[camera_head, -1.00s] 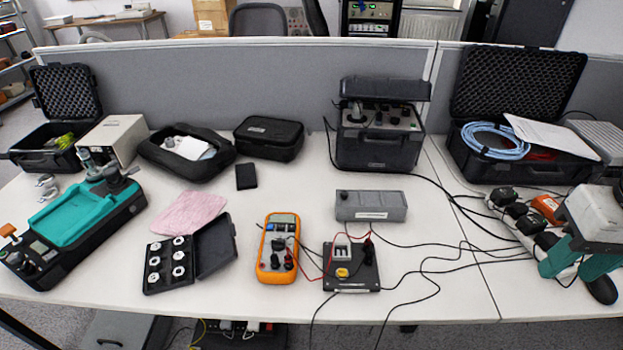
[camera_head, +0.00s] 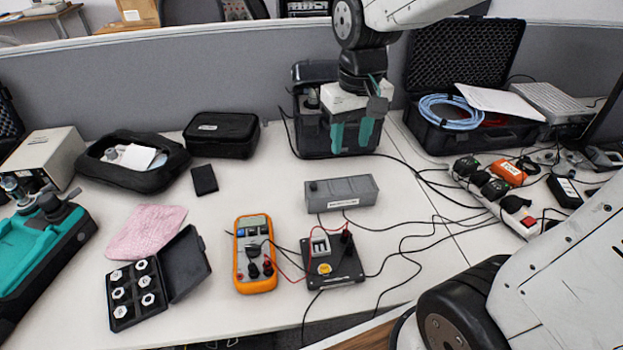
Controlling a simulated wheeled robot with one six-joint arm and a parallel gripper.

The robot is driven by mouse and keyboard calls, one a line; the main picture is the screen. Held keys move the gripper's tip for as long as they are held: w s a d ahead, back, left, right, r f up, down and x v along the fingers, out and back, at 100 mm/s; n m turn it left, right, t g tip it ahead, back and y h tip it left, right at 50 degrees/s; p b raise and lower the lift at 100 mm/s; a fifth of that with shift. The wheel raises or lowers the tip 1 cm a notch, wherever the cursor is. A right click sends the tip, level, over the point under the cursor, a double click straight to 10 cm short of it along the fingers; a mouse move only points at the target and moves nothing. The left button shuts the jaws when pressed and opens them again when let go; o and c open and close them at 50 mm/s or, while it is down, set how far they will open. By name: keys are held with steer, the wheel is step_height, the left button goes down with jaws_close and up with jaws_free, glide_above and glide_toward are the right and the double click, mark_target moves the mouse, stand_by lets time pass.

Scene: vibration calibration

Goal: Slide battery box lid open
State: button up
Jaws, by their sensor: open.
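The battery box is most likely the grey oblong box (camera_head: 341,195) lying in the middle of the table, with a small dark knob at the left of its top and a pale label on its front. Its lid looks closed. My gripper (camera_head: 352,140) has two teal fingers pointing down. The fingers are apart with nothing between them. It appears above and behind the grey box, in front of the black instrument case, and does not touch the box.
A black terminal board (camera_head: 333,262) with red and black leads and an orange multimeter (camera_head: 255,255) lie in front. A black instrument case (camera_head: 312,135) stands behind. Loose cables cross the table to the right, towards a power strip (camera_head: 500,200). An open black case (camera_head: 455,130) stands back right.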

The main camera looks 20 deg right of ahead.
steer(key=w+a+f, duration=0.1)
steer(key=w+f, duration=0.7)
steer(key=w, duration=0.1)
glide_above(314, 185)
steer(key=shift+g, duration=0.3)
step_height(314, 185, down, 6)
steer(key=shift+f, duration=0.2)
step_height(314, 185, down, 8)
steer(key=shift+r, duration=0.1)
jaws_close()
